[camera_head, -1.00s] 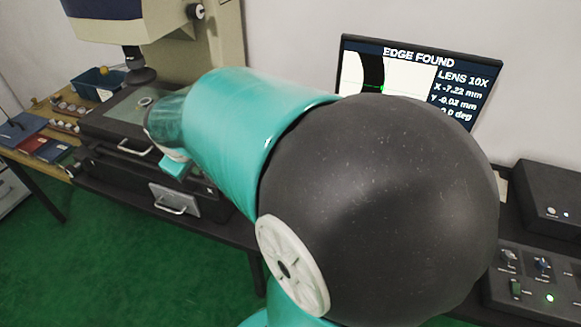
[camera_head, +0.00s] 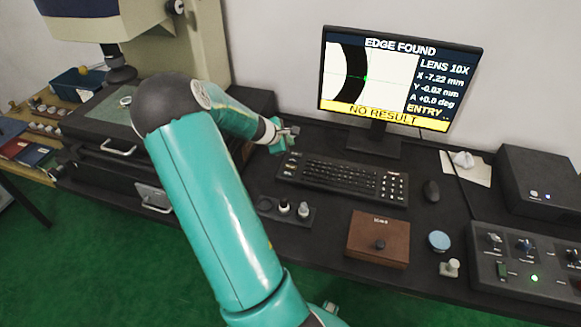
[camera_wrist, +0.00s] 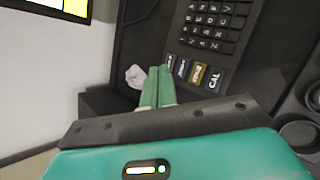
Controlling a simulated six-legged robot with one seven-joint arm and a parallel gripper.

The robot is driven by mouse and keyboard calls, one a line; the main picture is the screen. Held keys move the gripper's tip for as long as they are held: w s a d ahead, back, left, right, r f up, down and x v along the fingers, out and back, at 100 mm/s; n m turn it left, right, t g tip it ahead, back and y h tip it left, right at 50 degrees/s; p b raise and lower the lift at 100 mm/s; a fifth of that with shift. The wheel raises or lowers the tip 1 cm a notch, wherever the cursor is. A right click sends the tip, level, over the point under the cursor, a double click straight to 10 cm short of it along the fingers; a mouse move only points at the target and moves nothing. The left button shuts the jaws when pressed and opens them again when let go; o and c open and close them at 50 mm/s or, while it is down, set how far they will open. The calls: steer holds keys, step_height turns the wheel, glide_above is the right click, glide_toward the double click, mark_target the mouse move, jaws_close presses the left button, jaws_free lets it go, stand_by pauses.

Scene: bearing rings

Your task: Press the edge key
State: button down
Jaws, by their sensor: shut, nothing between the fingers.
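The black keyboard (camera_head: 343,178) lies on the bench below the monitor. A column of larger labelled keys runs along its left end. In the wrist view these keys sit just beyond my fingertips: a yellow-brown key (camera_wrist: 197,73), its label too blurred to read surely, beside a key marked CAL (camera_wrist: 215,78). I cannot tell for sure which is the edge key. My gripper (camera_head: 284,140) is shut and empty, near the keyboard's left end. Its green fingers (camera_wrist: 156,80) lie together in the wrist view; contact with a key cannot be made out.
The monitor (camera_head: 398,80) reads EDGE FOUND, NO RESULT and ENTRY. A mouse (camera_head: 431,190), a brown box (camera_head: 378,239) and a control panel (camera_head: 525,262) stand to the right. A pale lump (camera_wrist: 135,76) shows beside my fingertips. A measuring stage (camera_head: 110,118) stands left.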

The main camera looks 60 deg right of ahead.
mark_target(288, 168)
steer(key=shift+f, duration=4.4)
steer(key=shift+f, duration=0.45)
steer(key=shift+f, duration=0.3)
steer(key=shift+r, duration=0.75)
steer(key=shift+r, duration=2.5)
